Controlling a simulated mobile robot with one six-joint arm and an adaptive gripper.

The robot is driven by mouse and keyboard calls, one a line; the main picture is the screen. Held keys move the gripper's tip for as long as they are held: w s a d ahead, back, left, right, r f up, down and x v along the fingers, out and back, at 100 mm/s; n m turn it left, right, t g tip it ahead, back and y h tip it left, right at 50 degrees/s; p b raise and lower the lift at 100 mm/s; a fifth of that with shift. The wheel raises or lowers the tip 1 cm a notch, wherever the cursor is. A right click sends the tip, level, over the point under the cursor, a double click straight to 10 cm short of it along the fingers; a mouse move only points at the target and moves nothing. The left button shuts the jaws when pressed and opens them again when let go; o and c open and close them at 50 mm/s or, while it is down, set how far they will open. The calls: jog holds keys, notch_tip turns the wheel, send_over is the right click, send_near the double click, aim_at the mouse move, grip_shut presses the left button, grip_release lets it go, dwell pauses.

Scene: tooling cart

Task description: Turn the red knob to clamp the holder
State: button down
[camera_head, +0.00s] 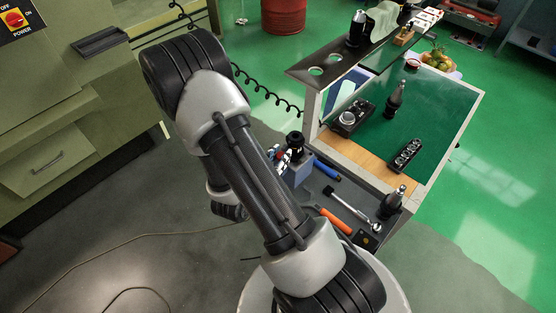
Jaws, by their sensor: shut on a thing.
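A blue clamping block (299,174) stands on the cart's near left corner. A black tool holder (295,141) sits upright in its top. On the block's left side a small patch of red, likely the red knob (278,154), shows among grey and dark parts. My gripper (281,158) is at that side of the block, mostly hidden behind my own forearm. It is shut on what appears to be the knob. The fingertips are too small and covered to see their exact grip.
The cart's lower tray (351,205) holds a ratchet (344,200), an orange-handled tool (335,221) and another black holder (393,202). A raised black shelf (300,71) overhangs the back. A green machine (75,110) stands left.

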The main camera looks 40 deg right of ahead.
jog(key=shift+n+t+y+b, duration=0.3)
jog(key=shift+n+t+b, duration=0.15)
jog(key=shift+n+t, duration=0.35)
jog(key=shift+r, duration=0.1)
jog(key=c, duration=1.4)
grip_release()
jog(key=shift+o, duration=0.2)
jog(key=shift+s, duration=0.1)
jog(key=shift+m+p, duration=0.3)
jog(key=shift+p, duration=0.05)
